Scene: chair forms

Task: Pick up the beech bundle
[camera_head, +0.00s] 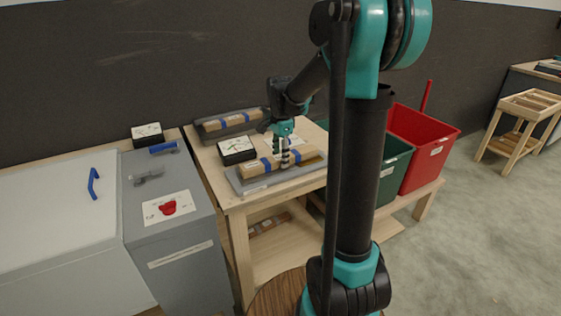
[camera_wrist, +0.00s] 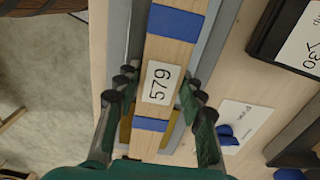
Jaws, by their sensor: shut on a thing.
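A pale wooden bundle with blue bands (camera_head: 256,167) lies lengthwise along a grey tray (camera_head: 254,184) at the front of the wooden bench. In the wrist view this bundle (camera_wrist: 172,55) carries a white label reading 579. My gripper (camera_head: 285,160) is above its middle, with fingers down along both sides. In the wrist view the fingers of my gripper (camera_wrist: 158,88) are shut on it. I cannot tell any gap between bundle and tray. A second banded bundle (camera_head: 226,121) lies in another grey tray (camera_head: 202,139) at the back. The wood kinds cannot be read from the frames.
A black box with a white top (camera_head: 238,146) stands between the trays. A green bin (camera_head: 394,172) and a red bin (camera_head: 423,140) stand at the right. A grey cabinet (camera_head: 176,240) adjoins the bench at left. A dark wall rises behind.

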